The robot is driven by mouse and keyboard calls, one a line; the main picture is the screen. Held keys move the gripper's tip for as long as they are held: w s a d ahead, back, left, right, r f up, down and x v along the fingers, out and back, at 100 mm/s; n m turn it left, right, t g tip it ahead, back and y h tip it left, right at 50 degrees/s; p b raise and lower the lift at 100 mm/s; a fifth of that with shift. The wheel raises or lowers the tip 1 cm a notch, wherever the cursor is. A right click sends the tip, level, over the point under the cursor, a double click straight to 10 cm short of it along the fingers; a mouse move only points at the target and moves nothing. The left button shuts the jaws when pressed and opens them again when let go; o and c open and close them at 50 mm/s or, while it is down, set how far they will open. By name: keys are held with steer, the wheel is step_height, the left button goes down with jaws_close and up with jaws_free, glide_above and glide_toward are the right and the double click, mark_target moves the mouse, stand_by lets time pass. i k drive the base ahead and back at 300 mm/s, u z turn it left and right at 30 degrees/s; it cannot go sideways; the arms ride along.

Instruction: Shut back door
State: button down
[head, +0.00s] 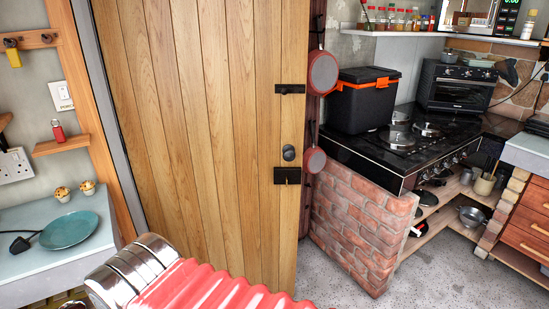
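The back door (210,130) is a tall door of light vertical wooden planks, filling the middle left of the head view. A dark round knob (289,153) sits near its right edge, with a black latch plate (287,175) below it and a black fitting (290,89) above. Its right edge stands in front of the wall where red pans hang, and it looks swung open. The door's top and most of its bottom edge are out of view or covered. My gripper is not in view.
A brick plinth (355,225) stands right of the door, beneath a black hob (400,145) bearing a black box (362,100). Red pans (322,72) hang close to the door's edge. A counter (60,260) with a teal plate (69,230) is at left. Speckled floor (460,280) is clear at lower right.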

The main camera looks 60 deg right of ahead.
mark_target(210, 140)
steer(key=z, duration=0.6)
steer(key=i, duration=0.95)
steer(key=z, duration=0.6)
